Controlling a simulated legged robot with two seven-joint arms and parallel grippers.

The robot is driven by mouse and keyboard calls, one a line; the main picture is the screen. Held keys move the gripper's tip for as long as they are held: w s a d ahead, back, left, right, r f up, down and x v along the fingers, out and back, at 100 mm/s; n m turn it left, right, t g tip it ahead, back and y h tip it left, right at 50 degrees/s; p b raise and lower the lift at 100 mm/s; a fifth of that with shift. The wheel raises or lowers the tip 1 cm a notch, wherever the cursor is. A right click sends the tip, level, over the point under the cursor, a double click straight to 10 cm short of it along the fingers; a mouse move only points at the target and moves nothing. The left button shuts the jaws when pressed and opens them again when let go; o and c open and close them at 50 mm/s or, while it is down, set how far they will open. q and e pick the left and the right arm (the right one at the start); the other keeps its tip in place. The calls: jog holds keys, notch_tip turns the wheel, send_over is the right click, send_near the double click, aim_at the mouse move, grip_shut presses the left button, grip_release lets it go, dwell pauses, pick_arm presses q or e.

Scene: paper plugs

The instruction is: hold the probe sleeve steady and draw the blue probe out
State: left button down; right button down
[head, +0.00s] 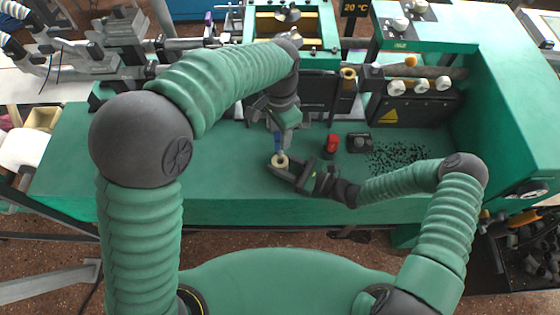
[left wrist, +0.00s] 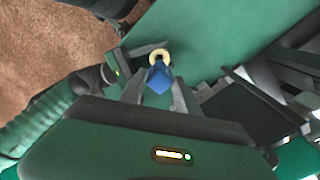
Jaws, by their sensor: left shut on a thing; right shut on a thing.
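The blue probe (head: 278,142) stands roughly upright below my left gripper (head: 279,134), which is shut on its upper part. In the left wrist view the blue probe (left wrist: 157,77) lies between the two fingers. The probe sleeve (head: 280,161) shows as a cream ring at the probe's lower end; it also shows in the left wrist view (left wrist: 159,56). My right gripper (head: 288,171) is shut on the sleeve from the right, low over the green bench. Whether the probe's tip is still inside the sleeve is hidden.
A red object (head: 331,145) and a small black block (head: 359,143) stand right of the grippers on the green bench (head: 220,180). Dark granules (head: 398,158) lie further right. Machinery lines the back. The bench left of the sleeve is clear.

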jog(key=shift+f, duration=0.1)
dwell(0.3)
jog(key=c, duration=0.8)
grip_release()
